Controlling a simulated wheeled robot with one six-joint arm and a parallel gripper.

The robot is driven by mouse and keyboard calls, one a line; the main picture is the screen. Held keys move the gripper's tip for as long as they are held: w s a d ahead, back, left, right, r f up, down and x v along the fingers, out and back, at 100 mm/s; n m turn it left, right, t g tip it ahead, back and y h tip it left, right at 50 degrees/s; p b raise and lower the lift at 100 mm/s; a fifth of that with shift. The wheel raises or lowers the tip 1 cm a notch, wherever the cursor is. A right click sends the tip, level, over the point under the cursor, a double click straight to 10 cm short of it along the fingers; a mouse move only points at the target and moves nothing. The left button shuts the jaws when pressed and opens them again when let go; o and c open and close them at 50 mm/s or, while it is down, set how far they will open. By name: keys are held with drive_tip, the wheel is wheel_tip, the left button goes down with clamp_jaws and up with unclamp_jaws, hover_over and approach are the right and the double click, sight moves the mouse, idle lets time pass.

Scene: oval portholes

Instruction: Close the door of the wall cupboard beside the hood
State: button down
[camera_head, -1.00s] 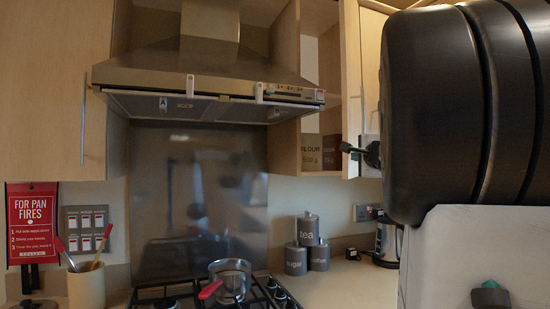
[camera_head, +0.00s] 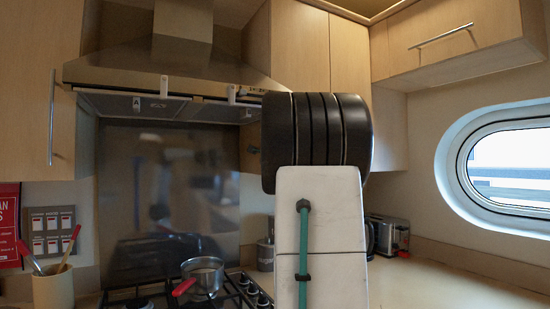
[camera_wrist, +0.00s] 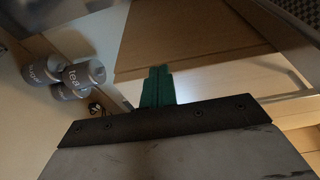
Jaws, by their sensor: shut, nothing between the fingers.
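The wall cupboard to the right of the hood (camera_head: 165,75) has a pale wood door (camera_head: 300,45). Its front looks flat and in line with the neighbouring panel, with no shelves showing, so it appears closed. My arm hides its lower part, so I cannot tell whether a small gap is left. In the wrist view my gripper (camera_wrist: 157,87) shows as green fingers, shut and empty, in front of the lower edge of a wooden panel (camera_wrist: 190,40). I cannot tell whether they touch it. The gripper is hidden behind my arm in the head view.
Tea and sugar canisters (camera_wrist: 84,74) stand on the counter below. A pan (camera_head: 203,276) sits on the hob. A toaster (camera_head: 388,236) and an oval porthole (camera_head: 455,160) are to the right. Another cupboard (camera_head: 460,50) hangs at the upper right.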

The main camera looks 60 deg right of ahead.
drive_tip(key=shift+w+a+r, duration=0.25)
drive_tip(key=shift+w+r, duration=0.2)
drive_tip(key=shift+w, duration=0.1)
drive_tip(key=s+a, duration=0.1)
drive_tip(key=a, duration=1)
drive_tip(key=shift+s+f, duration=0.2)
drive_tip(key=shift+f, duration=0.25)
